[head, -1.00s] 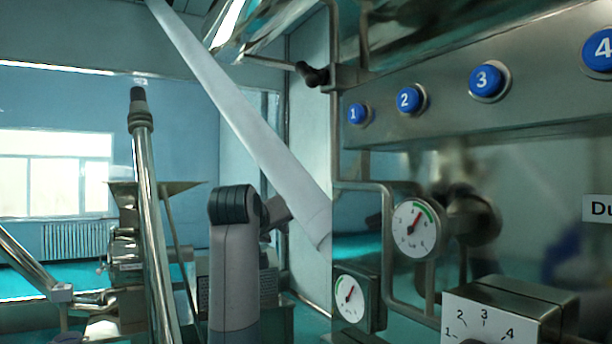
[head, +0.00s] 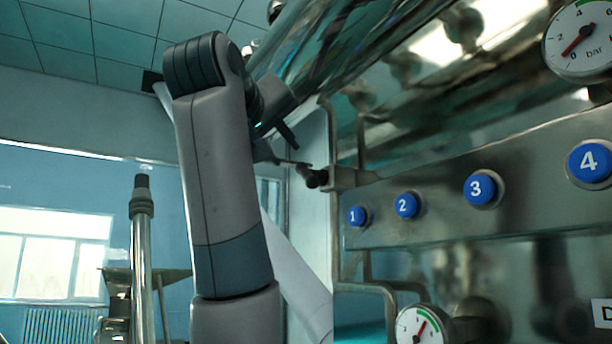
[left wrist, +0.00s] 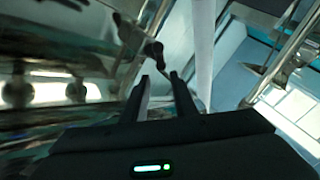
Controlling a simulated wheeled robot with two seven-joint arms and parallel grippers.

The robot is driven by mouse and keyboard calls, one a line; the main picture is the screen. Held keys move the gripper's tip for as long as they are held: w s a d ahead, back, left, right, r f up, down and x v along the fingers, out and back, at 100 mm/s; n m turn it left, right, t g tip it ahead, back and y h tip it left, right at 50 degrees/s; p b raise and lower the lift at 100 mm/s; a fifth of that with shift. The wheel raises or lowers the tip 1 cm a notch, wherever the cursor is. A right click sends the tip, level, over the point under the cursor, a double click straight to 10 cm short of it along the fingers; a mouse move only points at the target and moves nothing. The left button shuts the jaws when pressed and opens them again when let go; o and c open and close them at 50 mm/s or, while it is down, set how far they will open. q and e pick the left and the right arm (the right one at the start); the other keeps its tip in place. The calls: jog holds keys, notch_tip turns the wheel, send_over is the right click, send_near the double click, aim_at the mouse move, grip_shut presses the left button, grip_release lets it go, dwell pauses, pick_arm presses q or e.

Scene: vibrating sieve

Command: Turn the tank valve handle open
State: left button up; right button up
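The tank valve handle (head: 313,177) is a small dark lever with a rounded end on a metal fitting, at the left edge of the machine. It also shows in the left wrist view (left wrist: 153,48), just beyond the fingertips. My left gripper (head: 297,152) is close to the handle in the head view, partly hidden behind my own arm. In the left wrist view my left gripper (left wrist: 159,78) has its two dark fingers apart with nothing between them. Whether a finger touches the handle is not clear. My right gripper is not in view.
A metal panel with blue numbered buttons (head: 479,188) lies to the right of the handle. A pressure gauge (head: 580,40) is at the upper right, another (head: 420,325) below. A white sloping pipe (head: 300,275) runs behind my arm. A metal post (head: 142,250) stands left.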

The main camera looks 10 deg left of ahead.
aim_at(305, 172)
pick_arm(q)
jog(key=shift+w, duration=0.1)
jog(key=w+d+p, duration=0.1)
jog(key=w+p, duration=0.2)
jog(key=w, duration=0.2)
jog(key=w+d+p, duration=0.1)
jog(key=w+p, duration=0.2)
jog(key=w, duration=0.2)
jog(key=w+p, duration=0.4)
jog(key=w, duration=0.2)
jog(key=shift+d+r, duration=0.15)
jog(key=shift+d, duration=0.25)
jog(key=shift+w, duration=0.45)
grip_shut()
